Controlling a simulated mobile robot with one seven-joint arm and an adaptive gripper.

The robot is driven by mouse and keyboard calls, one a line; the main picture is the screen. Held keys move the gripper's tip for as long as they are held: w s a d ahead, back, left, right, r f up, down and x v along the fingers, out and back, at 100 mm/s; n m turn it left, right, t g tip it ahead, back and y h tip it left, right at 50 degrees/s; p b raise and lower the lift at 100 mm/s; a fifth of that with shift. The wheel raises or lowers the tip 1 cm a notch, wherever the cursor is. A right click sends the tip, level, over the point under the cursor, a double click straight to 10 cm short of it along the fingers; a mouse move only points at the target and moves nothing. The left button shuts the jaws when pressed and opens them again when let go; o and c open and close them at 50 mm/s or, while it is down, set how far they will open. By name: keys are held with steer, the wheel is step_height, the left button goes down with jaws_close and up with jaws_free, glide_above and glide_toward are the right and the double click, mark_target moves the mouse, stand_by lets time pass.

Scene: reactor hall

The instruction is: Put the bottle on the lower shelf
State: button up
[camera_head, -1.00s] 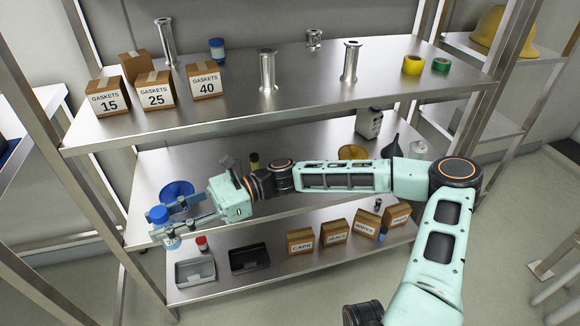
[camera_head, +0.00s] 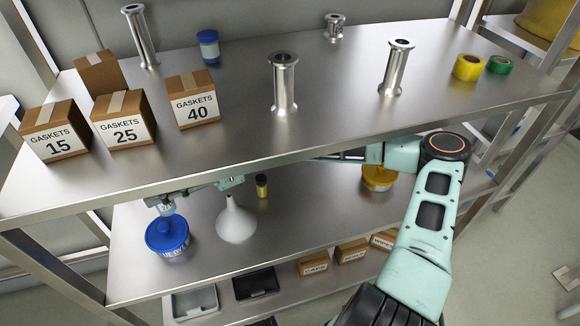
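The bottle (camera_head: 166,207) shows only as a small pale labelled part under the front edge of the top shelf; its cap is hidden. My gripper (camera_head: 165,198) reaches in between the top and middle shelves, and its fingers are around the bottle. The top shelf hides much of the gripper and forearm. A tub with a blue lid (camera_head: 168,236) stands on the middle shelf (camera_head: 205,262), just in front of the bottle in the picture. I cannot tell whether the bottle touches the shelf. The bottom shelf (camera_head: 228,305) shows below.
A white funnel (camera_head: 236,222) and a small dark, yellow-topped bottle (camera_head: 262,186) stand right of my gripper. A yellow container (camera_head: 379,177) is near my arm. The top shelf (camera_head: 235,150) holds gasket boxes and metal pipe pieces. Trays (camera_head: 194,302) and boxes (camera_head: 313,264) are on the bottom shelf.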

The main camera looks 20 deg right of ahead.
steer(key=shift+w+d+f+b, duration=0.3)
steer(key=shift+w+f+b, duration=1)
steer(key=shift+w+f, duration=0.95)
steer(key=shift+w+d+f+b, duration=0.3)
steer(key=shift+w+f+b, duration=0.95)
steer(key=shift+w+f, duration=1)
steer(key=shift+w+d+f+b, duration=0.3)
steer(key=shift+w+f+b, duration=1)
steer(key=shift+w+f, duration=0.95)
steer(key=shift+w+r, duration=0.1)
steer(key=shift+w, duration=0.1)
steer(key=o, duration=1.2)
steer(key=shift+r, duration=0.1)
steer(key=p+v, duration=0.2)
steer(key=v, duration=1)
